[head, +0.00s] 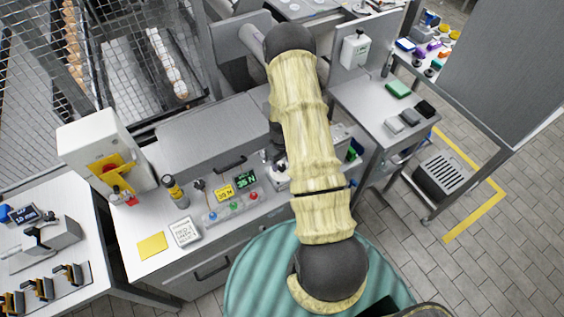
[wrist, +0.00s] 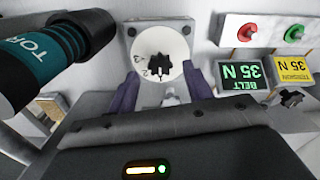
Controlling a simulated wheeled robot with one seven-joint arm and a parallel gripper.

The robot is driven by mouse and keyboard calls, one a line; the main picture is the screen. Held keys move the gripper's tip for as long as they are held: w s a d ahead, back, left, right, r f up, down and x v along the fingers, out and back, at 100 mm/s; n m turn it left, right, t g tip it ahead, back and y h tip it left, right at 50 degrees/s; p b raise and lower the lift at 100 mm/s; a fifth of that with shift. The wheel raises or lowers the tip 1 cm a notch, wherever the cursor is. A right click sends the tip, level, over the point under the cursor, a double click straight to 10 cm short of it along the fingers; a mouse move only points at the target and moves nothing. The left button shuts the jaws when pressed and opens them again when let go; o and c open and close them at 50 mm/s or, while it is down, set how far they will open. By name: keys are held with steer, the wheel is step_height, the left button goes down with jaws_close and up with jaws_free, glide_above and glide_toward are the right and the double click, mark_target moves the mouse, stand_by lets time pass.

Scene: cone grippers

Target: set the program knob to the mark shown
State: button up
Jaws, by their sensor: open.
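The program knob (wrist: 160,66) is a dark, lobed knob on a round white dial (wrist: 171,45) in the wrist view. The numerals 2 and 3 show at the dial's left; other marks are hidden or too small to read. My gripper (wrist: 164,88) is open, with one purple-grey finger at each lower side of the dial. The knob sits between and just beyond the fingertips; I cannot tell whether they touch the dial. In the head view my arm hides most of the gripper and knob.
A dark, teal-banded cylinder (wrist: 55,50) crowds the left. A yellow note (head: 152,245) lies on the bench.

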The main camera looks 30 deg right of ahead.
mark_target(282, 168)
steer(key=shift+f, duration=1.1)
steer(key=c, duration=1)
steer(key=shift+o, duration=0.2)
